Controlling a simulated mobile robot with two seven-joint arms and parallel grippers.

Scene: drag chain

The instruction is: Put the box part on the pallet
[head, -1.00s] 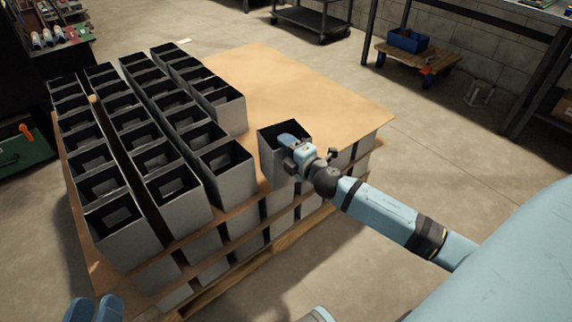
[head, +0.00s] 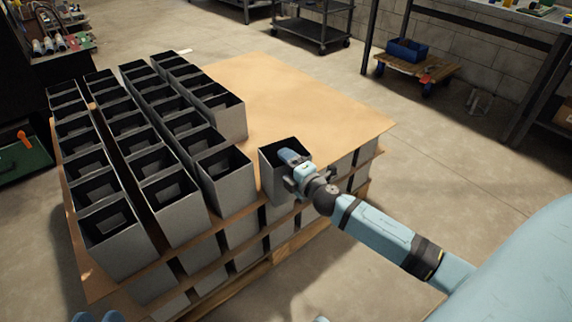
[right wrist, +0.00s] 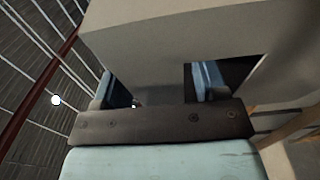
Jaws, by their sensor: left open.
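The box part (head: 274,178) is an open-topped grey metal box at the near edge of the pallet's brown sheet (head: 300,95), right of the front boxes. My right gripper (head: 293,163) is at its rim, with a blue finger over its opening, and appears shut on it. In the right wrist view, the box's pale wall (right wrist: 190,40) fills the top, above the right gripper (right wrist: 160,90). I cannot tell whether the box's base touches the sheet. Only the blue fingertips of my left gripper (head: 97,317) show at the bottom left; it is open and holds nothing visible.
Several rows of open grey boxes (head: 172,205) fill the left of the sheet. A gap separates the nearest box (head: 225,180) from the held one. The sheet's back right is bare. More boxes lie below it. A cart (head: 312,33) and a blue bin (head: 408,50) stand beyond.

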